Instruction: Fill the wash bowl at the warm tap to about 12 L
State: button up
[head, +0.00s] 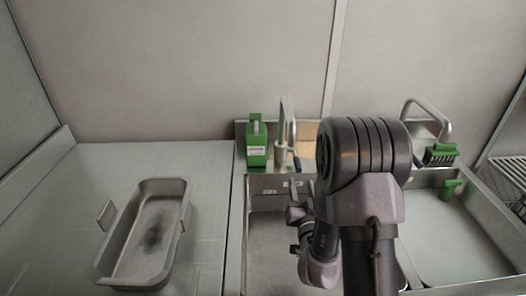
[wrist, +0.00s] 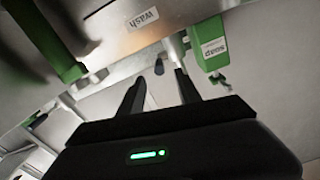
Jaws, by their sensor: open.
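The left sink bowl (head: 262,215) shows bare steel where visible; my arm hides much of it. I see no water stream, and I cannot read a fill level. A small plate in the wrist view reads "wash" (wrist: 143,20). A steel tap (head: 283,130) with a dark lever (head: 297,164) stands behind the left bowl. My gripper (head: 301,188) is open and empty in front of this tap. In the wrist view, a dark lever tip (wrist: 158,67) shows between and beyond the fingers of my gripper (wrist: 158,80); I cannot tell if they touch. No marking shows whether the tap is warm.
A green soap bottle (head: 256,146) stands left of the tap. A second tap (head: 440,118), a green brush (head: 440,154) and a green item (head: 451,188) are at the right bowl (head: 455,240). A dirty steel pan (head: 181,190) lies on the left counter (head: 75,190).

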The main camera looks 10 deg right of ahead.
aim_at(297, 162)
jog(key=shift+x, duration=5.85)
jog(key=shift+r, duration=0.1)
grip_shut()
